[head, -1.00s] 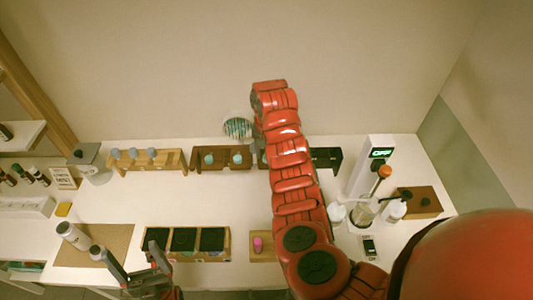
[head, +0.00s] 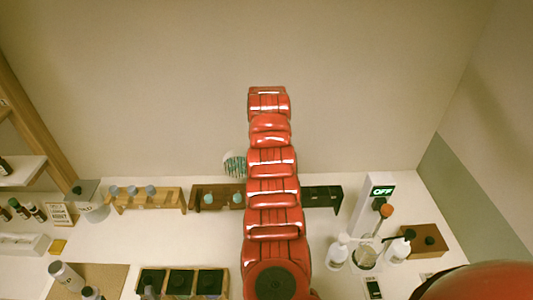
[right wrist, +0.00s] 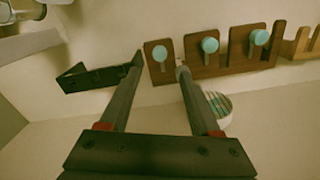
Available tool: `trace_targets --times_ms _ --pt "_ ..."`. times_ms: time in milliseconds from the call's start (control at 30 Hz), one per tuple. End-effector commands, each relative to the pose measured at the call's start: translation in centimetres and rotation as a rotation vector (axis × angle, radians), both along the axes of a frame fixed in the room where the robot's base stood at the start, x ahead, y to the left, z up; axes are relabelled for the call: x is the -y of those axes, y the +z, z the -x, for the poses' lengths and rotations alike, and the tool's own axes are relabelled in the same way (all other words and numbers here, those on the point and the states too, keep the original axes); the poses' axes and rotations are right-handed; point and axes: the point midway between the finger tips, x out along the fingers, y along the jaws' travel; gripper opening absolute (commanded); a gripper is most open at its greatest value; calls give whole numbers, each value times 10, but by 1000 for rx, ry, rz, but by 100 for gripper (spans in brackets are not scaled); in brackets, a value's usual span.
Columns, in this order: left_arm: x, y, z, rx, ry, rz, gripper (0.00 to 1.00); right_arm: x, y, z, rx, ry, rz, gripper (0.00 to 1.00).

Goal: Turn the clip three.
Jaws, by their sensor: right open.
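The brown wooden rack (head: 198,206) has teal round-headed pieces (head: 237,198); two show in the head view, and my right arm hides its right end. In the right wrist view it appears turned around, with three teal heads in a row. My right gripper (right wrist: 159,69) is open, its fingertips either side of the end teal head (right wrist: 159,52), nearest the black rack (right wrist: 95,77). Nothing is gripped; I cannot tell whether a fingertip touches the wood. No clip label is readable.
A light wooden rack (head: 145,199) stands left of the brown one and a black rack (head: 322,198) right. A white device (head: 369,207) reading OFF, pump bottles (head: 338,251) and a wooden box (head: 422,240) stand right. Black-topped containers (head: 181,282) lie in front.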

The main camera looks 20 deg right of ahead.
Motion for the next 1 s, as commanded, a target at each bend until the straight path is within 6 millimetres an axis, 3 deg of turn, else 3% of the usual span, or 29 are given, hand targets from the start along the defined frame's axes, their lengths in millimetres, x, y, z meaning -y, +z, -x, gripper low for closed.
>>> trace_targets --times_ms 300,500,1000 --pt "0 -10 0 0 0 0 87 -1 49 -1 3 0 -5 64" --pt "0 -15 0 0 0 0 87 0 71 -1 2 0 -2 64" --pt "0 -16 0 0 0 0 87 1 81 0 1 -1 1 64"
